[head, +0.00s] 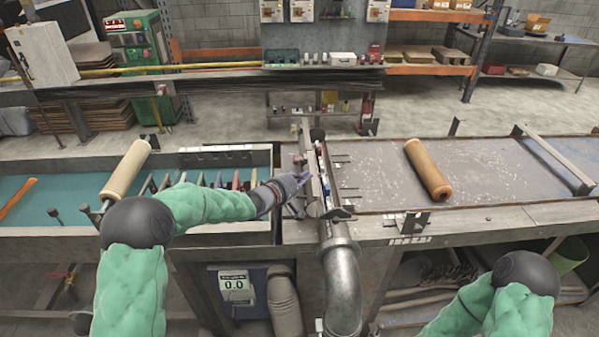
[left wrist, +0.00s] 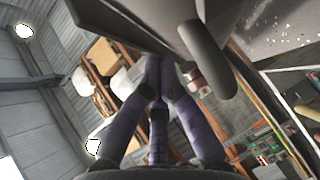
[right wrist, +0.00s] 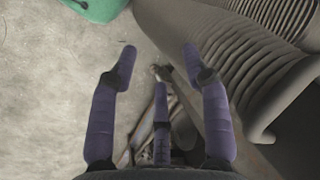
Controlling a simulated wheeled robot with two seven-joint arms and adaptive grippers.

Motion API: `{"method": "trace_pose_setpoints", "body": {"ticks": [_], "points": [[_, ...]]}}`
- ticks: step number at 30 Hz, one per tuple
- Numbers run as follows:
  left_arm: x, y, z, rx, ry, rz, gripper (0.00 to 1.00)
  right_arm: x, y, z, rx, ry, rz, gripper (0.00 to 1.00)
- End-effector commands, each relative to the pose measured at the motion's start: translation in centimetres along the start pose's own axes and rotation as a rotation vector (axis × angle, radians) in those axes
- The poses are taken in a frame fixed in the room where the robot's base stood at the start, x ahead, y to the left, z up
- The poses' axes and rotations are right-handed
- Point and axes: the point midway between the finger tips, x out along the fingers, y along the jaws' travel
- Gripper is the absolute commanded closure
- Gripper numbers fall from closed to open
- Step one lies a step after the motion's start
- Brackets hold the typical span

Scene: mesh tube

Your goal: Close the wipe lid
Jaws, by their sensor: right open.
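The wipe lid (head: 309,160) appears as a long, narrow grey metal flap standing raised across the middle of the bench, beside a slot with small coloured parts. My left gripper (head: 299,181) is at the left side of this flap, close to or touching it; contact is hard to tell. In the left wrist view its purple fingers (left wrist: 160,65) come together with no object seen between them, just under a dark metal plate (left wrist: 130,25). My right gripper (right wrist: 158,58) is open and empty, pointing down over the floor. It is hidden in the head view.
A wooden roller (head: 427,169) lies on the right bench top, and a pale roller (head: 125,168) is at the left trough. A thick grey pipe (head: 341,275) stands below the flap. Ribbed hose (right wrist: 235,80) runs beside my right gripper.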

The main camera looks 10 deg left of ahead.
Motion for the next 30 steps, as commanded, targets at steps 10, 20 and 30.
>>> {"method": "trace_pose_setpoints", "body": {"ticks": [10,20,30], "points": [[1.2,0.5,1.8,0.117,-0.011,-0.132,1.00,-2.5,-0.9,0.1,0.000,0.000,0.000,0.52],[2.2,0.8,2.7,0.165,-0.010,-0.181,1.00,-3.3,-1.2,0.1,0.000,0.000,0.000,0.52],[2.7,1.0,3.0,0.164,-0.007,-0.179,1.00,-3.6,-1.3,0.1,0.000,0.000,0.000,0.52]]}}
